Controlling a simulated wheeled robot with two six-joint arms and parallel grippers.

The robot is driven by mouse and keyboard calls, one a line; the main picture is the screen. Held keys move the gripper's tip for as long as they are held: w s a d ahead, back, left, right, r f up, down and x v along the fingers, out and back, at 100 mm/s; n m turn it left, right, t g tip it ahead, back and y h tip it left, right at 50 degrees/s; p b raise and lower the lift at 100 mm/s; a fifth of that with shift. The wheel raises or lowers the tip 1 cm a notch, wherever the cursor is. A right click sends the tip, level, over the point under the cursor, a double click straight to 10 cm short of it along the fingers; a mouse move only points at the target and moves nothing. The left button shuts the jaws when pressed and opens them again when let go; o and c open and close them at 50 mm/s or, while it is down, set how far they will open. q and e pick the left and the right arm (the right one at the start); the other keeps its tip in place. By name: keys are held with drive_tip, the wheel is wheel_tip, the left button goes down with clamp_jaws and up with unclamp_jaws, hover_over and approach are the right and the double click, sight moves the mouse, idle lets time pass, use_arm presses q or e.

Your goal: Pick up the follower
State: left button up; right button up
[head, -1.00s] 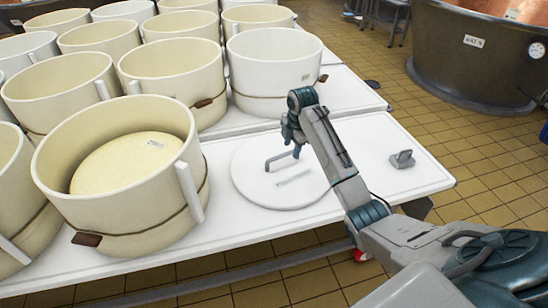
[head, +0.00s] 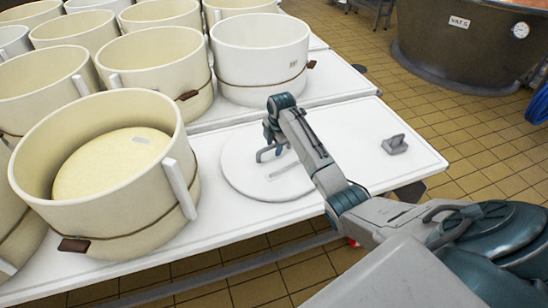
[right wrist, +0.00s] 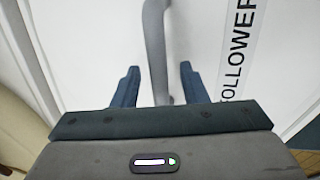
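The follower (head: 243,180) is a flat white disc with a grey bar handle and a label. It lies on the white table among the moulds. In the right wrist view its white top (right wrist: 200,30) shows the word "FOLLOWER" along the right. My right gripper (head: 272,150) is at the handle, pointing down. In the right wrist view the two blue fingers of this gripper (right wrist: 158,85) stand apart, one on each side of the grey handle (right wrist: 155,45), with gaps on both sides. My left gripper is not in view.
A cream mould (head: 95,215) with a cheese (head: 100,170) inside stands left of the follower. A white mould (head: 255,65) stands behind it. A small grey block (head: 394,145) lies on the table (head: 345,120) to the right. A large vat (head: 455,45) stands beyond.

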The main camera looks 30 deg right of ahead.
drive_tip(key=shift+w+f, duration=0.15)
drive_tip(key=shift+f, duration=0.4)
clamp_jaws()
idle(1.0)
drive_tip(key=shift+r, duration=0.2)
